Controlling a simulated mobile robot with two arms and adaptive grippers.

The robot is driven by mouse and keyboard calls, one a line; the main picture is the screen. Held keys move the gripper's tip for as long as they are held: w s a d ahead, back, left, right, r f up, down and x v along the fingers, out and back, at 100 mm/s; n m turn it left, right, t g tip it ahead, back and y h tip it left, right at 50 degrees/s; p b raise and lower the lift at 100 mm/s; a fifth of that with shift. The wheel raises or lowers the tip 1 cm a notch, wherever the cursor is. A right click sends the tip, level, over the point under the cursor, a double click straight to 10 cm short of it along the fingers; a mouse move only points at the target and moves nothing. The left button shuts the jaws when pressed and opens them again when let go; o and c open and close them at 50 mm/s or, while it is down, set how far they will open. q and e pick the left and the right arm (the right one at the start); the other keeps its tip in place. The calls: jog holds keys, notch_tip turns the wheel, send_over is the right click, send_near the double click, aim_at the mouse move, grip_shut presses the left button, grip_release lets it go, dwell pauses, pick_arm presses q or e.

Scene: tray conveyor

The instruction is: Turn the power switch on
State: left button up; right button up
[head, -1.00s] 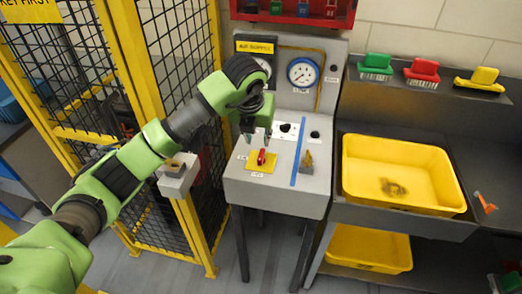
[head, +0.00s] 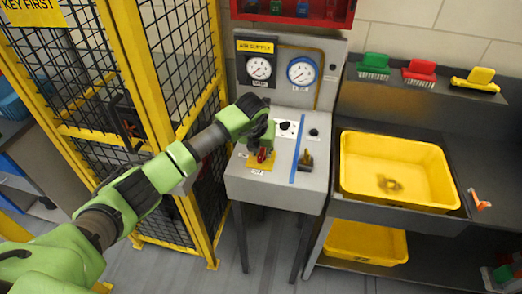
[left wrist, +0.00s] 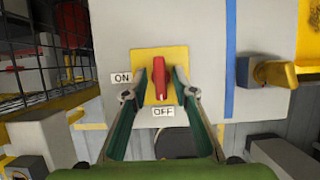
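The power switch is a red knob (left wrist: 160,77) on a yellow plate (left wrist: 148,57), with an ON label (left wrist: 121,78) to its left and an OFF label (left wrist: 163,111) below it. The knob's long axis points down toward OFF in the left wrist view. My left gripper (left wrist: 162,84) is open, with one finger on each side of the knob and small gaps showing. In the head view, the gripper (head: 262,150) is over the red knob (head: 262,156) and partly covers it. My right gripper is not in view.
The grey panel (head: 275,188) also has a blue stripe (head: 300,152), a brass-coloured lever (head: 306,158) and two gauges (head: 301,71). A yellow mesh fence (head: 160,90) stands close on the left. A yellow tray (head: 400,196) stands on the right.

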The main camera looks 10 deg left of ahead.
pick_arm(q)
grip_shut()
